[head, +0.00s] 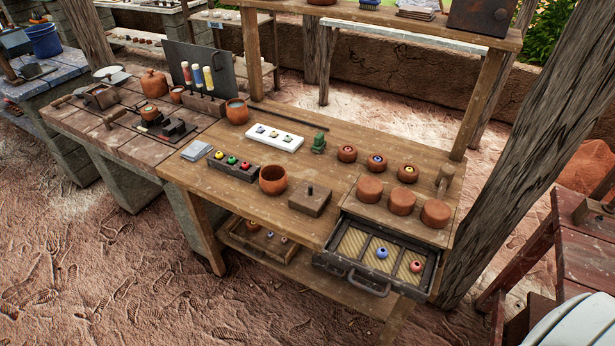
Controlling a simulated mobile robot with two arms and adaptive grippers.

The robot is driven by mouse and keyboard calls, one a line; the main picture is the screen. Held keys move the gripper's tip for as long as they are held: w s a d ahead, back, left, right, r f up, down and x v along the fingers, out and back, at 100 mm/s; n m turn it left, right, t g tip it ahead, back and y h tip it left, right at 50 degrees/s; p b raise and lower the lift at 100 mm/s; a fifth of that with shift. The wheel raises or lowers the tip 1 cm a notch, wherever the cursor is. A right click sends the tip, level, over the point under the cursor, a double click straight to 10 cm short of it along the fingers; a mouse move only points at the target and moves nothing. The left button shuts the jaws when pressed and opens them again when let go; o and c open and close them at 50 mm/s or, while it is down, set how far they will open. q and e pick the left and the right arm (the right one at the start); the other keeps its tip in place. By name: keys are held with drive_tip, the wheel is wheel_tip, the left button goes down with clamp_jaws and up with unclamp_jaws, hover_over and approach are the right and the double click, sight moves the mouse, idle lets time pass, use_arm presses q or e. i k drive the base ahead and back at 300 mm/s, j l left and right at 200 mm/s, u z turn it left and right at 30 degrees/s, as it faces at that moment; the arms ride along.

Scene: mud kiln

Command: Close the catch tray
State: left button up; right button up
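The catch tray (335,267) is a dark-framed drawer with a woven bottom and dividers at the right front of the wooden workbench. It is pulled out toward the front and stands open, with a dark bar handle (369,286) on its front. A blue bead (382,253) and a red bead (416,266) lie in it, in separate compartments. Neither of my grippers shows in the head view.
The workbench (222,188) holds clay pots, a bead rack (233,166), a white tray (275,137) and a square lidded block (310,200). Clay cylinders (403,201) stand just behind the open tray. A wooden post (508,150) rises at the right. Sandy floor (130,270) lies open in front.

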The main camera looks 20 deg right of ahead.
sight(352, 246)
drive_tip(key=z, duration=1.2)
